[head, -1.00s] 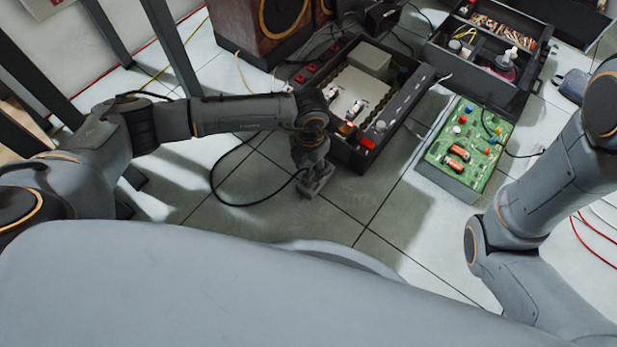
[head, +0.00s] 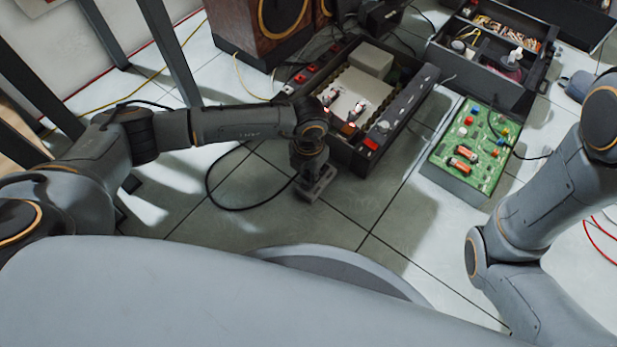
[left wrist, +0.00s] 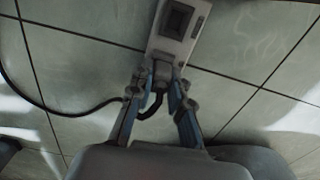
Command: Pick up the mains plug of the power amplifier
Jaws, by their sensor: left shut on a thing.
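My left gripper (left wrist: 159,88) is shut on the mains plug (left wrist: 162,73), a small dark piece at the end of a black cable. The plug sits at the near end of a grey block (left wrist: 180,35) with a dark square recess. I cannot tell whether plug and block are joined. In the head view the left gripper (head: 316,180) points down close to the floor, in front of the power amplifier (head: 407,107). The amplifier is an open dark case with lit parts. The black cable loops on the floor left of the gripper. My right gripper is out of view.
A green circuit board (head: 473,140) lies right of the amplifier. A dark toolbox (head: 497,88) stands behind it, and a wooden speaker (head: 238,30) stands at the back. Dark frame legs (head: 170,50) rise at the left. The tiled floor in front is mostly clear.

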